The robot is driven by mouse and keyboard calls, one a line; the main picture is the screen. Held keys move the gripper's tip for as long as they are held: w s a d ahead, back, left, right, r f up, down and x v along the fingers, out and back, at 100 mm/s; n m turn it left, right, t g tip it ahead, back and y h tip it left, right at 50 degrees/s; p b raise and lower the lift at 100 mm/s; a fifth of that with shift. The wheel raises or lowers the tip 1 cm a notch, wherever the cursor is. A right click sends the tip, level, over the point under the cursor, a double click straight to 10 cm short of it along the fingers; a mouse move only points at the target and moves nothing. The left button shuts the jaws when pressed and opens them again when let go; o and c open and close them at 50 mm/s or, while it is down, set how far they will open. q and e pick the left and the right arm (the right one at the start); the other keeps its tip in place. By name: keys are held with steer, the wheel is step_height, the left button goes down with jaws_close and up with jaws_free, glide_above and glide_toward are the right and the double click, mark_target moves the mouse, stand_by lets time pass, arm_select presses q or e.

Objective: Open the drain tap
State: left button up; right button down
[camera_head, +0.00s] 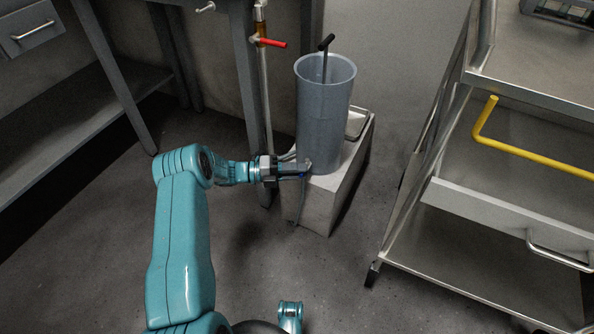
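A tall grey cylindrical container (323,115) stands upright on a pale block (320,212). A small grey fitting, which looks like the drain tap (308,165), sits low on the container's front left side. A thin dark hose (303,205) hangs below it. My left gripper (302,173) reaches in from the left, with its fingertips at the fitting. The fingers are small and overlap the fitting, so I cannot tell whether they touch it or are closed. The tap's lever is not clear. My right gripper is not in view.
A pipe valve with a red handle (270,43) is above left of the container. A black-handled rod (326,44) stands in the container. A metal cart (480,262) with a yellow bar (540,157) stands right. A bench (75,110) is left. Floor between is clear.

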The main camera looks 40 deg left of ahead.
arm_select(q)
steer(key=shift+o, duration=0.9)
